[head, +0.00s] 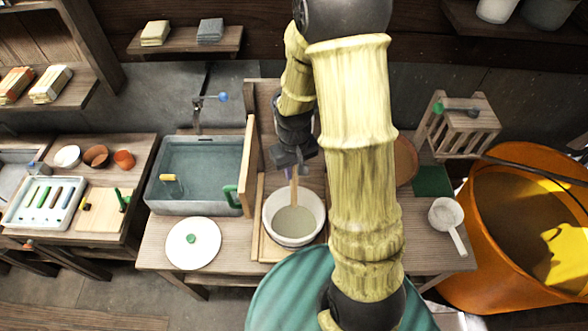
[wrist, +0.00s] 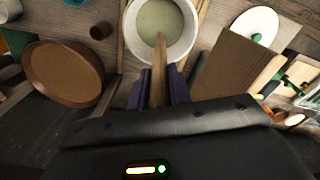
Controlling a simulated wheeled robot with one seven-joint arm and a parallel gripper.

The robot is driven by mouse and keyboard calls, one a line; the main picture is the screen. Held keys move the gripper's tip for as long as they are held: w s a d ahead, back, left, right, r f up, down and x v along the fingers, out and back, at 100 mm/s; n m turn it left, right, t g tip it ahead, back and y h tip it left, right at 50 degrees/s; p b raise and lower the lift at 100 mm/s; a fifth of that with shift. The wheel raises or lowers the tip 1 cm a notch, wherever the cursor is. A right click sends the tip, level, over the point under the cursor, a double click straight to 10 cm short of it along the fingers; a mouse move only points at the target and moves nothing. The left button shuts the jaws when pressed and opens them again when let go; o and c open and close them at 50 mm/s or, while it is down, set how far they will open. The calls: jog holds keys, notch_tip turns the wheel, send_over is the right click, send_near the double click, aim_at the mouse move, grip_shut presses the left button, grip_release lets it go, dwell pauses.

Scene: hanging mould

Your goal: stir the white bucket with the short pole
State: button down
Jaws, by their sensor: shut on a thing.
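The white bucket (head: 296,235) stands on the wooden table in the head view, with a pale greenish-grey content inside. The short pole (head: 294,188) is a wooden stick whose lower end reaches down into the bucket. My gripper (head: 292,164) is above the bucket and shut on the upper part of the pole. In the wrist view the pole (wrist: 158,75) runs between the two purple fingers of my gripper (wrist: 159,88) toward the content of the bucket (wrist: 190,40). The pole's tip is hidden or meets the content; how deep it goes I cannot tell.
A wooden board (head: 249,165) stands upright left of the bucket, beside a grey water basin (head: 165,205). A white lid (head: 193,243) with a green knob lies at the front left. A white ladle (head: 446,214) and an orange tub (head: 480,240) are at the right. My arm hides part of the table.

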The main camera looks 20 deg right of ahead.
notch_tip(320, 180, up, 2)
jog(key=shift+r+p, duration=0.2)
jog(key=shift+p, duration=0.5)
